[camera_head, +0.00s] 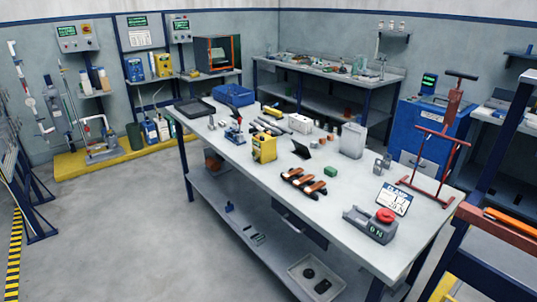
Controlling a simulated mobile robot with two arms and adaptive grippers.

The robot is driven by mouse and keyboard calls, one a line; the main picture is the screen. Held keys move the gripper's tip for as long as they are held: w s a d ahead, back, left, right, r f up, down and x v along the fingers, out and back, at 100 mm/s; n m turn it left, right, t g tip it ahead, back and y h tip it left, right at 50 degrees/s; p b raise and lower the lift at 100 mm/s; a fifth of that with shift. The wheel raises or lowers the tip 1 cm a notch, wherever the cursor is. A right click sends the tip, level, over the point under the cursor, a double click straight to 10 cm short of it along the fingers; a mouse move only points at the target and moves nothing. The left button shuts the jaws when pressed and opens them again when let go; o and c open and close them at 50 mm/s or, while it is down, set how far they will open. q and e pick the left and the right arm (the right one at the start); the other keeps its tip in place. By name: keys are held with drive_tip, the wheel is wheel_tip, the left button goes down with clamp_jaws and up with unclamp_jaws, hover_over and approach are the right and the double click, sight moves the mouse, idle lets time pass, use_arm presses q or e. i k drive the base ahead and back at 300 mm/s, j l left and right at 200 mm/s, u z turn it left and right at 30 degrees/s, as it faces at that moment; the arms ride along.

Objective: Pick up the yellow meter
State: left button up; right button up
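A yellow meter (264,148) stands upright on the long grey workbench (225,160), near its front-left edge. It is boxy, with a dark top part. Another yellow box-like device (163,65) stands on the shelf at the back left, beside a blue one. Neither of my grippers is in view.
Near the meter are a small red-and-blue device (234,133), a black stand (300,149) and orange-brown clamps (304,182). A grey box with a red button (385,215) and a red stand (441,145) are further right. Open floor (120,225) lies left of the bench.

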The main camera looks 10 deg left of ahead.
sight(263, 145)
drive_tip(key=i+u, duration=0.15)
drive_tip(key=i, duration=0.25)
drive_tip(key=i+l+u, duration=0.2)
drive_tip(key=i, duration=0.2)
drive_tip(key=i+l+u, duration=0.15)
drive_tip(key=i, duration=0.25)
